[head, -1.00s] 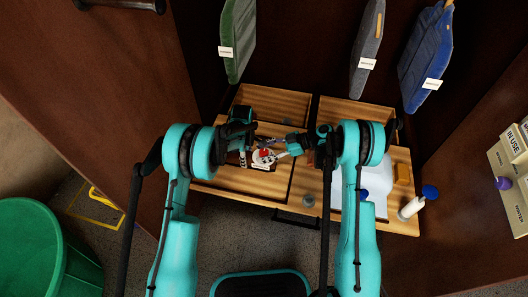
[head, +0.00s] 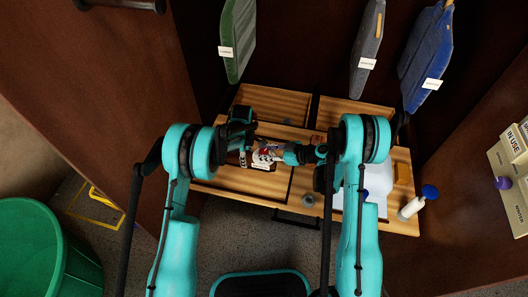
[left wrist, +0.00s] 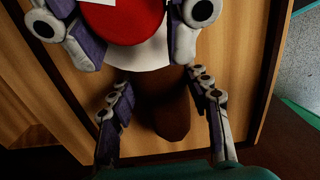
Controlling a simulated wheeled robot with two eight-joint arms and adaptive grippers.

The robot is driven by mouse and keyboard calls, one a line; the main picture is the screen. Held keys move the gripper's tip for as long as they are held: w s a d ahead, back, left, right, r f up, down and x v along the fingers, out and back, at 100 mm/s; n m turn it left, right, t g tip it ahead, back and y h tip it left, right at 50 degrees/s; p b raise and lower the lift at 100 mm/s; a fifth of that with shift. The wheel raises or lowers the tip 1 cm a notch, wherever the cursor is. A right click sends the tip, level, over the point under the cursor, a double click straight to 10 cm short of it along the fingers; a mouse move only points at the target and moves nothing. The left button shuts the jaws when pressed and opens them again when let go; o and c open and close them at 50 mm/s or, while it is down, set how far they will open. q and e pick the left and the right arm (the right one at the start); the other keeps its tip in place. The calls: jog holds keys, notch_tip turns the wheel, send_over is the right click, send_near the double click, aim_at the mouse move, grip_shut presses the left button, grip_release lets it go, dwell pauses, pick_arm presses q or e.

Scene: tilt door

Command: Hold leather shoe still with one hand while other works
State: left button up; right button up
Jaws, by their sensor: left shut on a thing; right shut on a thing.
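In the left wrist view the brown leather shoe (left wrist: 172,115) shows as a rounded dark brown end; the rest is hidden. My left gripper (left wrist: 162,85) is shut with one finger on each side of it. It also shows in the head view (head: 244,156), above the wooden bench. My right gripper (head: 266,157) reaches in from the right and is shut on a red round object (left wrist: 122,20) with a white patch. A white surface (left wrist: 150,54) lies directly under the red object, close to the shoe. I cannot tell whether red object and shoe touch.
The wooden bench (head: 224,180) has raised dividers. A green bin (head: 40,250) is on the floor at left.

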jog(key=o, duration=1.2)
jog(key=v, duration=1.2)
jog(key=shift+d+f, duration=0.1)
jog(key=shift+f, duration=0.05)
